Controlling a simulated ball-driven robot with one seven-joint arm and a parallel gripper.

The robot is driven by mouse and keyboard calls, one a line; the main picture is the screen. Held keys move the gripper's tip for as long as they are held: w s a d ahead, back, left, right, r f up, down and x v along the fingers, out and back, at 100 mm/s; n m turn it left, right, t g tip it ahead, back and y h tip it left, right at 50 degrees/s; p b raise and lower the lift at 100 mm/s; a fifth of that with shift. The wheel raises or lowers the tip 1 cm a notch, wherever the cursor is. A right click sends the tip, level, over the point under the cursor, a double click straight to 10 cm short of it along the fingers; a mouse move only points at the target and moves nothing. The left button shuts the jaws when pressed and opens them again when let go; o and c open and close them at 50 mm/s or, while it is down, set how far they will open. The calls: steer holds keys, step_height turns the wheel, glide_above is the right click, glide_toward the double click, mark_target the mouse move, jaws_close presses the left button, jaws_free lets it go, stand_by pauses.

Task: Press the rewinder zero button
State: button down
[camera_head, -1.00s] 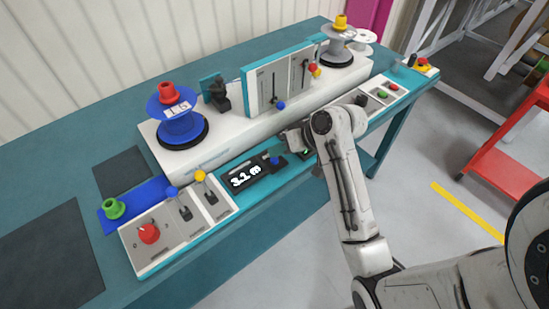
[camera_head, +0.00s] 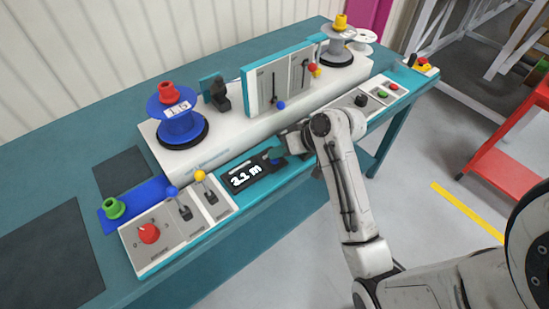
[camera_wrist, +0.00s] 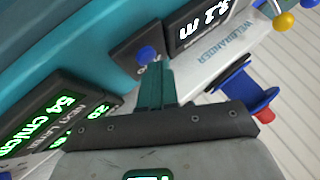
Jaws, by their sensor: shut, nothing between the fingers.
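The rewinder's control panel has a black length display (camera_head: 245,175) with white digits that look like 3.1 m; it also shows in the wrist view (camera_wrist: 200,27). Beside it, a blue round button (camera_wrist: 146,54) sits on a small dark plate. My gripper (camera_wrist: 154,66) is shut and empty, its teal fingertips right at the button's near side. I cannot tell whether they touch it. In the head view my gripper (camera_head: 275,155) is over the panel just right of the display and hides the button.
A second display with green digits (camera_wrist: 45,122) is at left in the wrist view. Levers with yellow (camera_head: 200,175) and blue knobs and a red knob (camera_head: 149,233) lie left on the panel. A blue reel (camera_head: 178,120) stands behind. Green and red buttons (camera_head: 388,92) are at right.

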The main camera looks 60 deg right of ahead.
mark_target(278, 160)
steer(key=shift+f, duration=0.25)
stand_by(0.3)
steer(key=shift+r+p, duration=0.9)
steer(key=shift+p, duration=0.15)
steer(key=shift+r, duration=0.1)
step_height(278, 160, up, 5)
steer(key=p, duration=0.5)
stand_by(0.6)
